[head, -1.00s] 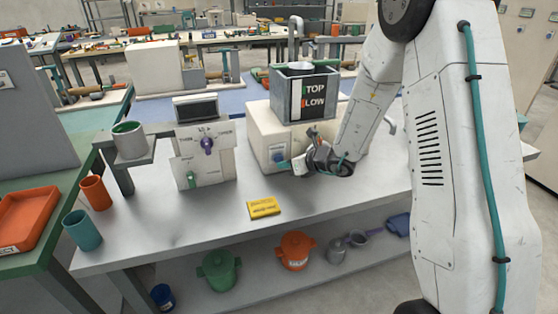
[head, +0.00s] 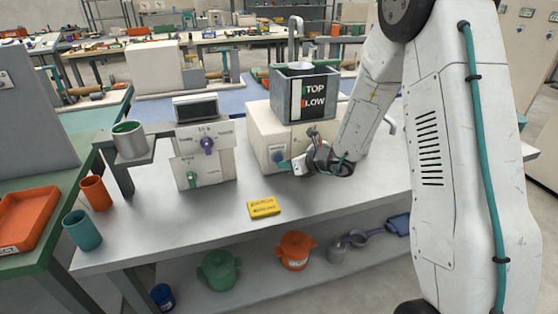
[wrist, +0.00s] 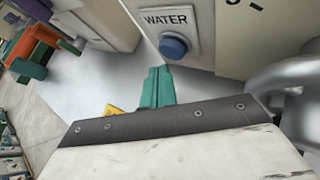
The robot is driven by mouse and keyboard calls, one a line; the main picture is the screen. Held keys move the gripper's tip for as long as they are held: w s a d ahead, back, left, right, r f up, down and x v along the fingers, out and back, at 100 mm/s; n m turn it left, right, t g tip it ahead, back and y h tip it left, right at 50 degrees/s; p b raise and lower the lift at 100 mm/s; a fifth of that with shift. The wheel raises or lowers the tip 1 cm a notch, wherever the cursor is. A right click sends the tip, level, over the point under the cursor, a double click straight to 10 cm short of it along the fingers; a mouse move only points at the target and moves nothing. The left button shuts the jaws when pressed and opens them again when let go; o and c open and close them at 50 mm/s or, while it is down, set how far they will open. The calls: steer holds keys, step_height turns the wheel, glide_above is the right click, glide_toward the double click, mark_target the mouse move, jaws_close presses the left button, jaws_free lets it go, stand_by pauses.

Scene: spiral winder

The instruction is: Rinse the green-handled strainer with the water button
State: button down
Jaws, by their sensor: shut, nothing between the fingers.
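The blue water button (wrist: 173,47) sits on a plate marked WATER in the wrist view. It also shows on the front of the pale box (head: 256,150) in the head view, as a blue knob (head: 278,157). My gripper (wrist: 158,75) has teal fingertips closed together with nothing between them, just below and in front of the button. A small gap seems to remain, but contact is hard to judge. In the head view my gripper (head: 292,163) is beside the button. A grey basin (head: 284,98) stands on the box under a tap (head: 295,30). I cannot make out the green-handled strainer.
A panel with a purple knob (head: 207,144) stands left of the box. A yellow block (head: 263,207) lies on the bench (head: 200,222). Orange (head: 95,192) and teal (head: 82,230) cups stand at the left. A green pot (head: 218,270) and an orange pot (head: 296,250) are on the lower shelf.

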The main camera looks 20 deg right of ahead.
steer(key=shift+w, duration=0.15)
stand_by(0.3)
steer(key=shift+w, duration=0.3)
steer(key=shift+w, duration=0.4)
stand_by(1.6)
stand_by(0.5)
steer(key=shift+s, duration=0.85)
steer(key=shift+s, duration=2.5)
